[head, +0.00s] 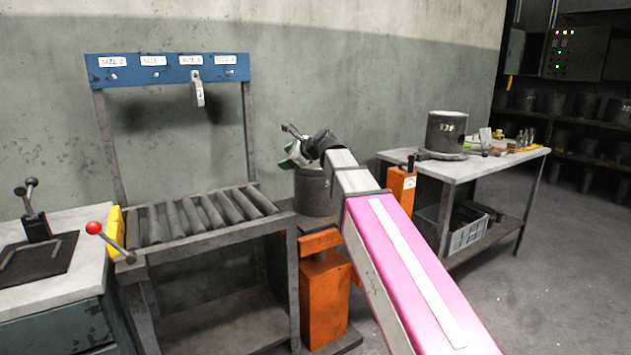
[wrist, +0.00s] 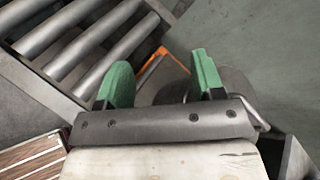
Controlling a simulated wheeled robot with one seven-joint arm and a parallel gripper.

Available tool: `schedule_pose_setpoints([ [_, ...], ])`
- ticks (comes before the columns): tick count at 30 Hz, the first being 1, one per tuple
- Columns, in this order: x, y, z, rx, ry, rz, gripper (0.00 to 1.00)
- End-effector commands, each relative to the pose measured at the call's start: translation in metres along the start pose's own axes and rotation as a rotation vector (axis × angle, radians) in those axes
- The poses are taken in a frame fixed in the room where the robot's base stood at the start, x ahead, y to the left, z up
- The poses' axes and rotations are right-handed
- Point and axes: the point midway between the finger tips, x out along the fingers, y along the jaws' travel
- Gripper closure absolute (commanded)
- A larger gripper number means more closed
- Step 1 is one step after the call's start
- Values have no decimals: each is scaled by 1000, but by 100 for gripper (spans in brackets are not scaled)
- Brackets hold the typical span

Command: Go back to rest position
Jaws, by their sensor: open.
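My gripper (head: 294,150) is at the end of my pink arm, in the middle of the head view. It is in front of the wall, to the right of the roller table (head: 195,222). In the wrist view my gripper (wrist: 162,80) shows two green fingers spread apart with nothing between them. A dark cylinder (head: 316,193) on an orange stand (head: 325,290) is just below and behind my gripper in the head view. My arm hides part of it.
A blue board (head: 168,69) with size labels and one hanging tag (head: 197,93) is above the rollers. A red-knobbed lever (head: 94,228) is at the left. A side table (head: 490,166) at the right bears a dark drum (head: 447,132). Floor is clear at far right.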

Motion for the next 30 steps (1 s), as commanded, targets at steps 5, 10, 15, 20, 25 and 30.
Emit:
schedule_pose_setpoints([
  [5,0,53,-91,-238,151,102,38],
  [10,-9,103,-168,-462,262,237,38],
  [15,-26,154,-236,-672,336,402,38],
  [20,-46,200,-289,-843,366,567,38],
  [25,-74,254,-341,-1015,361,768,38],
  [30,-108,308,-385,-1178,306,988,38],
])
